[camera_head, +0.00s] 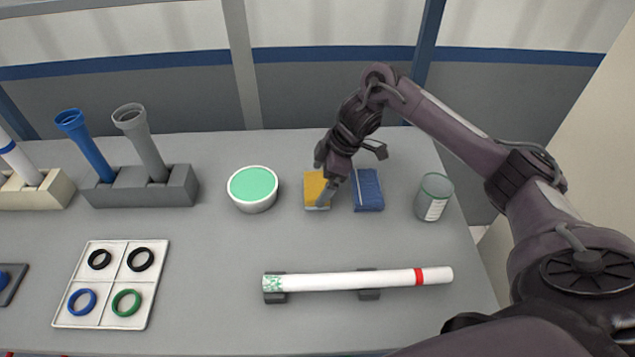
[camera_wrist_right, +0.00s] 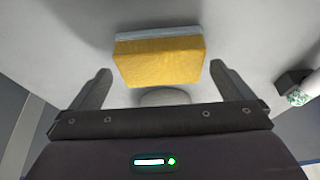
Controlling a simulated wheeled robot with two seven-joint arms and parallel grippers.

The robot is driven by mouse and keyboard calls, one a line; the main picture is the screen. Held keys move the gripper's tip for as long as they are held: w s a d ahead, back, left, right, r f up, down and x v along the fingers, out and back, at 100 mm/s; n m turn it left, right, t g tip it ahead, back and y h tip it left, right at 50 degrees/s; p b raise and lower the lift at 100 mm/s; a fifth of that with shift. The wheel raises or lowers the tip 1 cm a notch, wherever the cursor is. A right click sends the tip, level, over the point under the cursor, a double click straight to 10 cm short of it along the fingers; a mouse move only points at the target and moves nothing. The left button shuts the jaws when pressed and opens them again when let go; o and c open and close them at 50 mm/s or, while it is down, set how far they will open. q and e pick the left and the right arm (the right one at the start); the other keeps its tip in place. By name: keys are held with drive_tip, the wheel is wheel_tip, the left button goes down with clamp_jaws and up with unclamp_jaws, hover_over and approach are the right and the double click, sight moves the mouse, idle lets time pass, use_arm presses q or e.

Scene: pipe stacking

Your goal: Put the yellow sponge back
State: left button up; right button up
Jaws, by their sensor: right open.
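The yellow sponge (camera_head: 316,187) lies on the grey table between the green-filled bowl and the blue sponge. In the right wrist view the yellow sponge (camera_wrist_right: 160,64) shows ahead of the fingers, with a pale grey-blue layer along one edge. My right gripper (camera_head: 338,190) is over the yellow sponge and covers part of it in the head view. In the right wrist view its two fingers (camera_wrist_right: 158,88) are spread wide with nothing between them. The sponge sits beyond the fingertips, and I cannot tell the exact height gap. My left gripper is not in view.
A blue sponge (camera_head: 368,189) lies close to the right, then a jar (camera_head: 433,197). A white bowl (camera_head: 254,205) stands left. A white pipe (camera_head: 340,281) rests on holders in front. A pipe rack (camera_head: 128,191) and ring tray (camera_head: 92,325) are farther left.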

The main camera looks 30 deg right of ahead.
drive_tip(key=p+v, duration=0.2)
drive_tip(key=v, duration=0.7)
drive_tip(key=shift+r, duration=0.2)
drive_tip(key=shift+s, duration=0.1)
